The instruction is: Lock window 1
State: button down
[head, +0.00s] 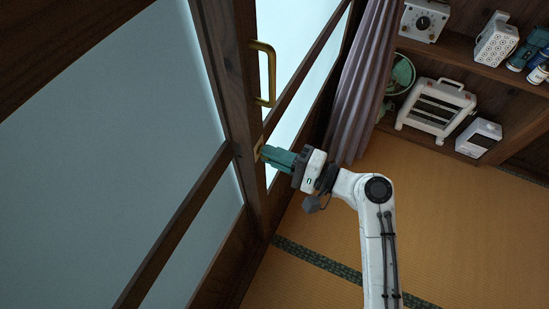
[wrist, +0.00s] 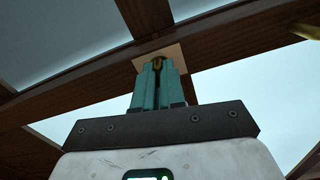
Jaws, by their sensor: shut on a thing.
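The window (head: 110,130) has a dark wooden frame and pale panes, and fills the left of the head view. A brass lock plate (head: 259,148) sits on its upright, below a brass pull handle (head: 270,75). In the wrist view the lock plate (wrist: 176,52) lies just beyond my fingertips, with a small brass lock knob (wrist: 157,62) between them. My gripper (head: 268,154), with teal fingers, is at the plate. In the wrist view its fingers (wrist: 157,70) are close together, shut on the knob. The fingers hide most of the knob, and its turn angle is unclear.
A purple curtain (head: 360,75) hangs right of the window. Wooden shelves (head: 465,55) at the upper right hold a white heater (head: 436,108), a green fan (head: 402,73) and small appliances. The tatami floor (head: 440,225) is clear.

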jog(key=shift+f+n+b, duration=0.15)
jog(key=shift+n+b, duration=0.5)
jog(key=shift+n, duration=0.35)
jog(key=c, duration=1.2)
grip_release()
jog(key=v, duration=1.1)
